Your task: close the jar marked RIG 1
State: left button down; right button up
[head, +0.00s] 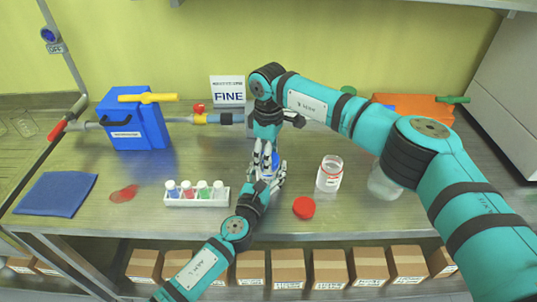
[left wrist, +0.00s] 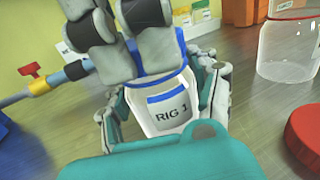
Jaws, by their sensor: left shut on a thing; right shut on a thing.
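The jar marked RIG 1 (left wrist: 168,118) is a clear jar with a blue-edged label, upright in the left wrist view. In the head view it is mostly hidden between my grippers. My left gripper (head: 266,180) is shut around the jar's body from the front, with fingers on both sides in the left wrist view. My right gripper (head: 268,148) comes down from above and is shut on the blue lid (left wrist: 160,77) at the jar's mouth. The fingers cover most of the lid, so I cannot tell how tightly it sits.
A red lid (head: 304,208) and a red-banded jar (head: 330,174) stand to the right, with another clear jar (head: 384,182) beyond. A rack of small bottles (head: 196,201) is close on the left. A blue box (head: 133,120) with pipes and a FINE sign (head: 228,90) stand behind.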

jog(key=o, duration=0.7)
jog(key=shift+o, duration=0.2)
jog(key=shift+r, duration=0.15)
jog(key=shift+r, duration=2.1)
jog(key=shift+c, duration=0.3)
